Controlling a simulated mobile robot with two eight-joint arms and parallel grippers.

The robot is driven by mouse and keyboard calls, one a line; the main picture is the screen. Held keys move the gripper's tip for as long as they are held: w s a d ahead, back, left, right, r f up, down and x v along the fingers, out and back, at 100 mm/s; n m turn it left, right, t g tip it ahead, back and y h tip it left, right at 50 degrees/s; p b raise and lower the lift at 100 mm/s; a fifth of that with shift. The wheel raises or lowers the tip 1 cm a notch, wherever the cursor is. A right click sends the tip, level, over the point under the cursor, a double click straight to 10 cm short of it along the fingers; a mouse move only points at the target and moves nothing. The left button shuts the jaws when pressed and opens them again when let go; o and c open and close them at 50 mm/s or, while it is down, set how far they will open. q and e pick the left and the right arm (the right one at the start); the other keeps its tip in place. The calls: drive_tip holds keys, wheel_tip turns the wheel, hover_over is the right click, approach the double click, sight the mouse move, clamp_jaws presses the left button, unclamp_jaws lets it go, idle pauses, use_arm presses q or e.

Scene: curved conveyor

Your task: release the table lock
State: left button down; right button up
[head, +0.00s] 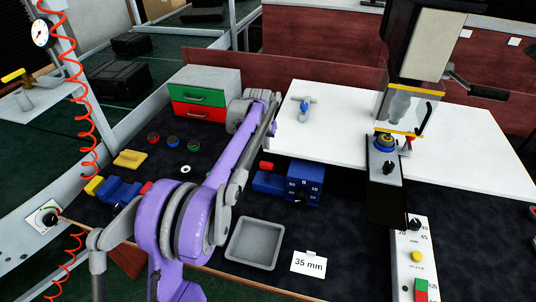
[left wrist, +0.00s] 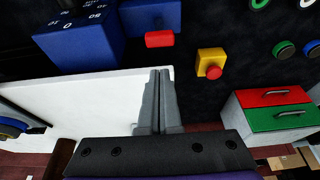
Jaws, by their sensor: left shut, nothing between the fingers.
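A yellow block with a red button (left wrist: 210,63) stands on the dark mat near the white table's edge in the left wrist view. My arm seems to hide it in the head view. The white table (head: 335,145) carries a small blue-and-grey T-handled piece (head: 304,106). I cannot tell which part is the table lock. My left gripper (left wrist: 160,73) is shut and empty, its fingers above the table's edge, apart from the yellow block. Its fingertips are hidden in the head view. My right gripper is not in view.
A blue dial box (head: 304,184) with a red knob (head: 265,165) sits by the table's front edge. Red and green drawers (head: 198,95) stand at the back left. A grey tray (head: 254,243) and a "35 mm" card (head: 308,263) lie in front. A press (head: 410,95) stands over the table.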

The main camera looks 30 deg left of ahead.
use_arm(q)
hover_over(266, 171)
drive_tip(key=w, duration=0.3)
wheel_tip(266, 171, down, 9)
drive_tip(key=shift+s+a+f, duration=0.15)
drive_tip(key=shift+a+f, duration=0.05)
drive_tip(key=shift+a, duration=0.05)
